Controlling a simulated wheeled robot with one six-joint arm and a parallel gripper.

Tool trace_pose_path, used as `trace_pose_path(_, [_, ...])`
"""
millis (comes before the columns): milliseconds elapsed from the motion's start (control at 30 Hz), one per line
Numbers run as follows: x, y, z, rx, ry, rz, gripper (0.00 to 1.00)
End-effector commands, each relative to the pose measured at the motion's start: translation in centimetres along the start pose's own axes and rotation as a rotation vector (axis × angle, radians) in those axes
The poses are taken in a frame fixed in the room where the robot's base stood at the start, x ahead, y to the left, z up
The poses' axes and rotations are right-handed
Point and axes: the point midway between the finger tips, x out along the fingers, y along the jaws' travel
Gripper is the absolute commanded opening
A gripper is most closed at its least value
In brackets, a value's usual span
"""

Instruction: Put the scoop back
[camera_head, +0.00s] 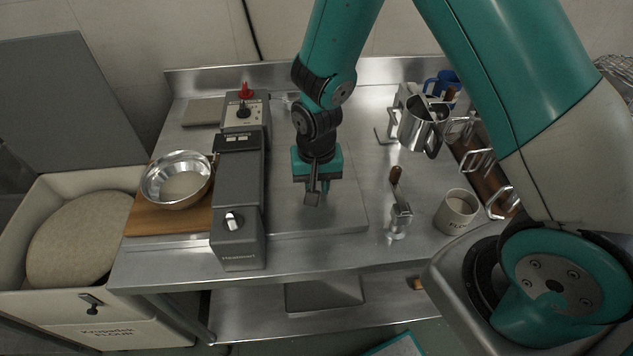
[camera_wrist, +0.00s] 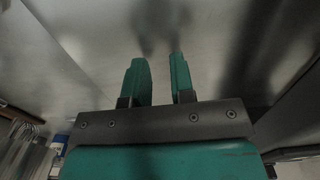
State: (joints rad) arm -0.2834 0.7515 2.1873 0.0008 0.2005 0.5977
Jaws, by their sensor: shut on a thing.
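My gripper (camera_head: 312,192) points down over the metal plate right of the dark oven control unit in the head view. A small narrow grey piece shows at its fingertips, and it appears to be part of the scoop, mostly hidden by the gripper. In the wrist view, the two green fingers (camera_wrist: 159,78) stand a small gap apart, with blurred metal behind them; the held thing is not clear there. I cannot tell whether it touches the plate.
A metal bowl (camera_head: 177,180) sits on a wooden board (camera_head: 160,222) at left, beside a flour bin (camera_head: 110,322). At right stand a wooden-handled metal tool (camera_head: 397,205), a mug (camera_head: 456,212) and a metal jug (camera_head: 419,128). The plate (camera_head: 345,212) around my gripper is bare.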

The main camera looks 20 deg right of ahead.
Motion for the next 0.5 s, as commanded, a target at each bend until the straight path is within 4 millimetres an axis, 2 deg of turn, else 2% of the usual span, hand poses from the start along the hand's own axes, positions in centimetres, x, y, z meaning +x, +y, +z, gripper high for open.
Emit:
trace_pose_path(200, [0.52, -0.01, -0.02, 0.000, 0.000, 0.000, 0.00])
trace_pose_path(233, [0.46, -0.01, -0.02, 0.000, 0.001, 0.000, 0.28])
trace_pose_path(333, [0.41, -0.01, -0.02, 0.000, 0.001, 0.000, 0.51])
trace_pose_path(500, [0.41, -0.01, -0.02, 0.000, 0.001, 0.000, 0.53])
